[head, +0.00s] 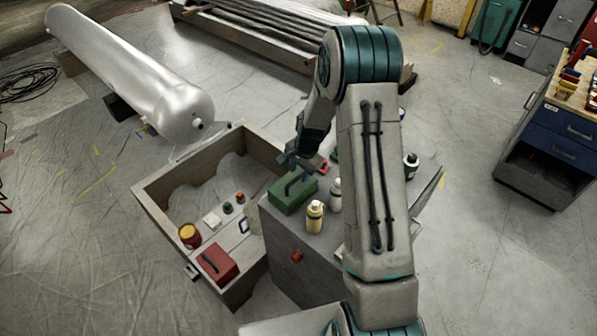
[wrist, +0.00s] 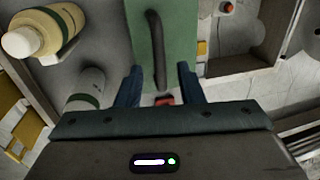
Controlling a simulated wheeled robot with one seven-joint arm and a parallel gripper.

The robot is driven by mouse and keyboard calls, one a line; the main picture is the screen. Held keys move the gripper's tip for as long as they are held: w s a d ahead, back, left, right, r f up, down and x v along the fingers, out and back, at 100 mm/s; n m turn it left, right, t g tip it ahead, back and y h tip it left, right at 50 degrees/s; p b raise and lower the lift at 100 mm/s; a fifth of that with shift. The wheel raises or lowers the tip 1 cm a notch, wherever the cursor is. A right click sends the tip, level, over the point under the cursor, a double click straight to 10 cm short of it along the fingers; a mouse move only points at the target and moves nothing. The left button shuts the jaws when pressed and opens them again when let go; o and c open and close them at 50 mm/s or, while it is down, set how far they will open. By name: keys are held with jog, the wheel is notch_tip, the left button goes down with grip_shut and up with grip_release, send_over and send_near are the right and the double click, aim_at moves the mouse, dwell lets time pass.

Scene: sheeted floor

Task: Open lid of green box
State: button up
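The green box (head: 291,199) stands on the grey bench block, its lid down. A dark bar handle runs along the lid. In the wrist view the green lid (wrist: 183,35) fills the top middle, with the handle (wrist: 154,45) along it. My gripper (head: 298,167) is just above the box in the head view. In the wrist view my gripper (wrist: 161,78) has its two blue fingers spread apart, with the near end of the handle between them. Whether the fingers touch the handle or lid cannot be told. A small red part shows between the fingers; what it is is unclear.
A cream bottle (head: 315,217) and a white bottle (head: 335,194) stand close right of the box. A dark bottle (head: 411,165) is farther right. Left of the block, an open wooden crate (head: 160,205) holds a red box (head: 217,263), a yellow can (head: 189,236) and small items.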

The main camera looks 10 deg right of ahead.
jog(key=shift+w+f, duration=0.1)
jog(key=shift+f, duration=0.6)
jog(key=shift+c, duration=0.3)
grip_shut()
jog(key=shift+a, duration=0.1)
